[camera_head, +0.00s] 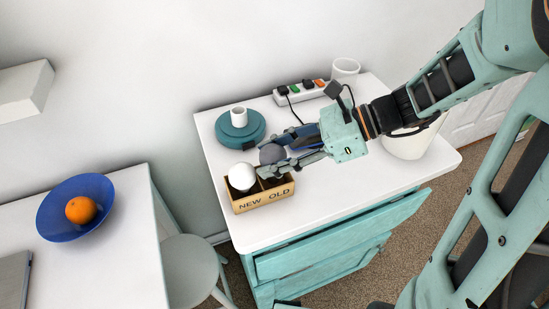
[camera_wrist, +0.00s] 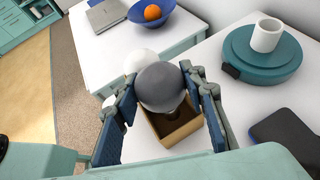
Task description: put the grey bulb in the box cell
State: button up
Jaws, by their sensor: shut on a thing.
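The grey bulb (camera_head: 271,154) is between the fingers of my gripper (camera_head: 280,157), which is shut on it. In the wrist view the grey bulb (camera_wrist: 160,87) sits between the two blue finger pads, over the box. The cardboard box (camera_head: 262,198) stands on the white cabinet top with "NEW" and "OLD" on its front. A white bulb (camera_head: 242,176) is in the "NEW" cell, on the left. The grey bulb is at the "OLD" cell, on the right; in the wrist view that cell's dark inside (camera_wrist: 178,124) shows below it. Whether the bulb touches the cell's floor is hidden.
A teal round base (camera_head: 240,130) with a white cup (camera_head: 238,116) stands behind the box. A power strip (camera_head: 300,92), another white cup (camera_head: 345,67) and a white pitcher (camera_head: 405,143) stand farther back and right.

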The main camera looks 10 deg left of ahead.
jog(key=shift+f, duration=1.2)
jog(key=shift+f, duration=0.2)
jog(key=o, duration=1.2)
jog(key=shift+r, duration=0.2)
jog(key=shift+w+d+r, duration=0.1)
jog(key=shift+d+r, duration=0.05)
jog(key=shift+d, duration=0.15)
jog(key=p+v, duration=0.1)
jog(key=v, duration=1)
jog(key=shift+d+r, duration=0.1)
jog(key=shift+d, duration=0.1)
